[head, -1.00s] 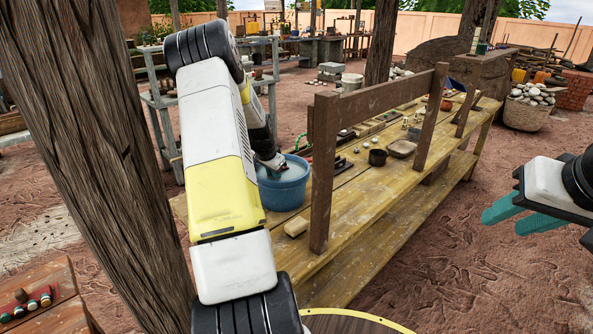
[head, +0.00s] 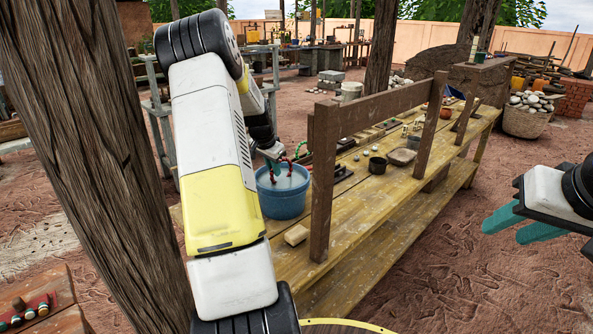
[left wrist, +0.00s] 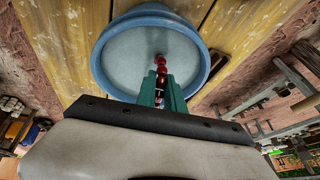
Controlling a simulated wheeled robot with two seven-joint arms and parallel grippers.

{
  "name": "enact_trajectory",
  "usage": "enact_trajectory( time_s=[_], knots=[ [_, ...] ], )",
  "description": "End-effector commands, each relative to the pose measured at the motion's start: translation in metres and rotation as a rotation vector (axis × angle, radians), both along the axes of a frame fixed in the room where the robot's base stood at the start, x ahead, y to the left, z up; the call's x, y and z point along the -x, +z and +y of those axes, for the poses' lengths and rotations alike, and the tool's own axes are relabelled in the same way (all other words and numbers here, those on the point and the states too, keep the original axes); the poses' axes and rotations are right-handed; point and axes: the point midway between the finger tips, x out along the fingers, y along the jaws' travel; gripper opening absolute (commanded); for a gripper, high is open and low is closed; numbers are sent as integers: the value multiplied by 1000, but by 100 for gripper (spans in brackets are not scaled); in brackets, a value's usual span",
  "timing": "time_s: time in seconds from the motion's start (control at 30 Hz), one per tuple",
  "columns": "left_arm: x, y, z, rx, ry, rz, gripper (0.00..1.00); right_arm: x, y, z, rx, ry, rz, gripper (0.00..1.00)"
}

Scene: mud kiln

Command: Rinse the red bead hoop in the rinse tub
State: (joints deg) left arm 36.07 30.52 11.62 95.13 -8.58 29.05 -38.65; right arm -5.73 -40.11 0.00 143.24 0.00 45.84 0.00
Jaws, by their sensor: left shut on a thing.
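The blue rinse tub (head: 283,204) stands at the near left end of the wooden bench, with pale liquid inside. My left gripper (head: 275,154) is above the tub, shut on the red bead hoop (head: 273,173). The hoop hangs down into the tub's mouth; I cannot tell whether its lower end touches the liquid. In the left wrist view, the teal fingers (left wrist: 161,88) hold the red beads (left wrist: 160,65) over the tub (left wrist: 98,58). The fingers hide part of the hoop. My right gripper (head: 515,224) is open and empty, off to the right of the bench.
A wooden post and rail (head: 322,180) stand along the bench's front, right of the tub. A pale block (head: 296,235) lies near the front edge. A dark cup (head: 377,165) and a shallow bowl (head: 402,156) stand further along. A thick trunk (head: 85,150) rises at left.

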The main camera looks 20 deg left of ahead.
Motion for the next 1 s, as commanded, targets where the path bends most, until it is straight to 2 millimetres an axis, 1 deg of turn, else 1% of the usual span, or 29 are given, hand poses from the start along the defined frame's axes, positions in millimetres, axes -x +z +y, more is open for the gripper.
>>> enact_trajectory(
  time_s=[0.1, 0.7, 0.83, 1.0],
  knots=[
    [0, 11, 0, -1, 0, -2, 0, 0, 0, 0, 0, 0, 0, 38],
    [-1, 58, 0, -2, 0, -2, 0, 0, 0, 0, 0, 0, 0, 38],
    [0, 63, 0, 0, -1, -1, 0, 0, 0, 0, 0, 0, 0, 38],
    [0, 63, 0, 0, -1, -1, 0, 0, 0, 0, 0, 0, 0, 38]
  ],
)
